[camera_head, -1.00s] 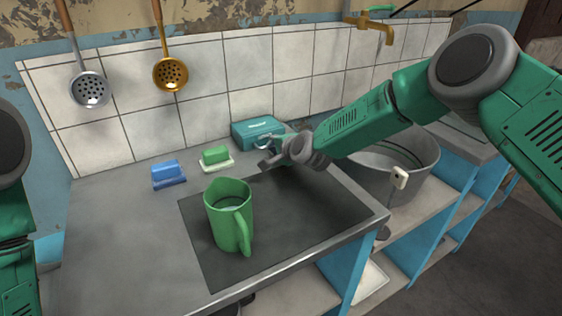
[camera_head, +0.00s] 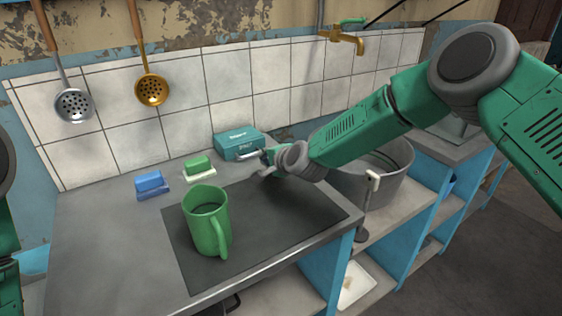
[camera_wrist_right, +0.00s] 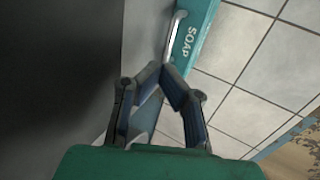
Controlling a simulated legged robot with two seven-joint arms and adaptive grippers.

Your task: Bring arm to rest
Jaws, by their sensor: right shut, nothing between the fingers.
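My right gripper (camera_head: 265,164) reaches in from the right over the back edge of the dark mat, just in front of the teal soap box. In the right wrist view its fingers (camera_wrist_right: 160,72) meet at the tips, shut and empty. The soap box (camera_head: 237,141) stands against the tiled wall; its handle and SOAP lettering show in the right wrist view (camera_wrist_right: 192,35). A green pitcher (camera_head: 206,222) stands upright on the dark mat (camera_head: 285,212), apart from the gripper. My left arm shows only at the left edge; its gripper is out of view.
A blue sponge (camera_head: 150,184) and a green sponge (camera_head: 198,166) lie on the counter (camera_head: 95,235) behind the pitcher. A large metal pot (camera_head: 388,176) stands under my right forearm. Two skimmers (camera_head: 152,89) hang on the wall, and a brass tap (camera_head: 343,40) is at the back.

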